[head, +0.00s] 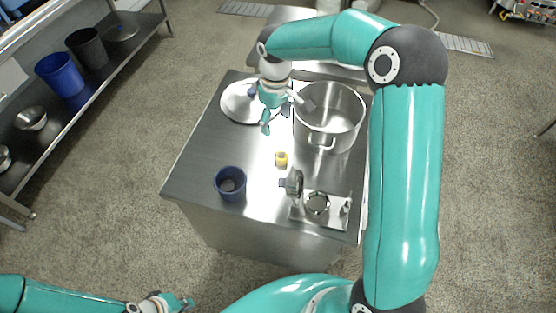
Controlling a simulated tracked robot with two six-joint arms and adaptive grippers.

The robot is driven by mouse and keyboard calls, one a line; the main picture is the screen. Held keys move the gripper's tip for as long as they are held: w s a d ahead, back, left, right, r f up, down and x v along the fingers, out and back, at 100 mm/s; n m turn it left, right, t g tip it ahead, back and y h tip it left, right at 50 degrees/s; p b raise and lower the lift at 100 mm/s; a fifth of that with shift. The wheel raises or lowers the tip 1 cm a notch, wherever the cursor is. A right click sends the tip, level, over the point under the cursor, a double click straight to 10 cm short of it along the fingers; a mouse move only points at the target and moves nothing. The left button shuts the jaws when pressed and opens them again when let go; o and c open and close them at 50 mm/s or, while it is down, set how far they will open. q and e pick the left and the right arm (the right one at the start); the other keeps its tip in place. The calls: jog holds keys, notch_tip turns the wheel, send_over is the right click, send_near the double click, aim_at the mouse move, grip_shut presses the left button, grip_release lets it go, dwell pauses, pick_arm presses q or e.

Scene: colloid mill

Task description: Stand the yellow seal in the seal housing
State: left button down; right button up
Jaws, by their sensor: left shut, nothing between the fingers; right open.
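The small yellow seal (281,159) is on the steel table (190,160), near its middle. A steel plate (335,220) at the table's front right carries a round metal ring-shaped part (317,203), which looks like the seal housing. The yellow seal is apart from it, behind and to the left. My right gripper (275,118) is open and empty, fingers down, above the table behind the seal, between the lid and the pot. My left gripper (186,303) is shut and empty at the bottom left, away from the table.
A large steel pot (330,115) stands at the back right, beside a round lid (238,101). A blue cup (230,184) stands at the front left. A grey metal part (294,183) stands just left of the plate. A shelf (75,115) with bins is at left.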

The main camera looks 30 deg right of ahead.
send_over(281, 155)
jog(key=f, duration=1)
jog(key=shift+s+a+f+p, duration=0.15)
jog(key=shift+s+f+p, duration=0.1)
jog(key=shift+p, duration=0.15)
jog(key=shift+w+f+p, duration=0.1)
jog(key=shift+f+p, duration=0.2)
jog(key=shift+f, duration=0.3)
notch_tip(281, 155, down, 4)
jog(key=shift+w+f+p, duration=0.1)
jog(key=shift+w+p, duration=0.05)
jog(key=shift+p, duration=0.3)
jog(key=shift+c, duration=0.3)
jog(key=c, duration=1.1)
jog(key=shift+o, duration=0.2)
jog(key=shift+r, duration=0.2)
